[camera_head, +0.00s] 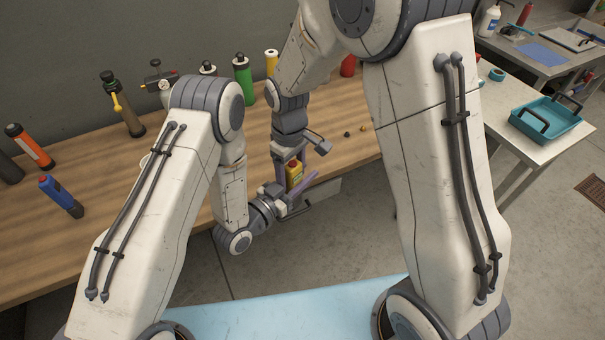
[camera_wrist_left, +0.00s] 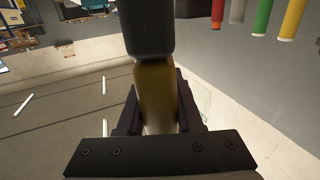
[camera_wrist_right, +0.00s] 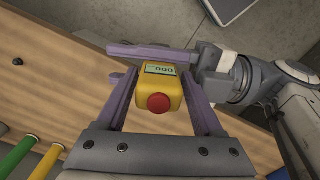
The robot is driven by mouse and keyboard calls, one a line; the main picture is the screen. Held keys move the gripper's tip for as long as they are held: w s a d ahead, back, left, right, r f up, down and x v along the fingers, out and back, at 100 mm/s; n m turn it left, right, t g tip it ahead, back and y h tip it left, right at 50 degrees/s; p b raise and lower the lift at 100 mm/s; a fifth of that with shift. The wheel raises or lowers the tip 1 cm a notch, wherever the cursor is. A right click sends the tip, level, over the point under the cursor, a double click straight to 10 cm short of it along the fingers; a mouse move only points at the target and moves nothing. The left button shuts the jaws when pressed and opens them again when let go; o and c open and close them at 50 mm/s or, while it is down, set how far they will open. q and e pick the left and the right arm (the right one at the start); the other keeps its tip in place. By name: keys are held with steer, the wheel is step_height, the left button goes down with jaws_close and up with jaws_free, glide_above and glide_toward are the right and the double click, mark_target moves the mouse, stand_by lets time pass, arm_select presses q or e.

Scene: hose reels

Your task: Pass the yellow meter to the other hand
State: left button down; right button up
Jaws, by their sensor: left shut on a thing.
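The yellow meter (camera_head: 295,174) is held upright above the front edge of the bench. Its small display and red button face the right wrist camera in the right wrist view (camera_wrist_right: 160,85). My left gripper (camera_head: 297,189) is shut on the meter from the side; its fingers flank the yellow body (camera_wrist_left: 156,95) in the left wrist view. A dark block above that body there cannot be made out for certain. My right gripper (camera_head: 291,166) comes down from above. Its fingers (camera_wrist_right: 160,100) stand on either side of the meter, with gaps visible between them and it.
The wooden bench (camera_head: 95,222) carries a green bottle (camera_head: 243,82), an orange and black tube (camera_head: 30,145), a blue tube (camera_head: 60,195) and other bottles along the wall. A side table (camera_head: 500,110) with a teal tray (camera_head: 545,122) stands at the right. Bare floor lies before the bench.

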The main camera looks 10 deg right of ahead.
steer(key=shift+w+r, duration=0.15)
steer(key=shift+w, duration=0.15)
steer(key=r, duration=1.1)
steer(key=shift+s+r, duration=0.25)
steer(key=shift+s, duration=0.05)
steer(key=s+m+y, duration=0.1)
steer(key=s, duration=2.1)
steer(key=shift+s+f, duration=0.3)
steer(key=shift+f, duration=0.15)
steer(key=shift+a, duration=0.1)
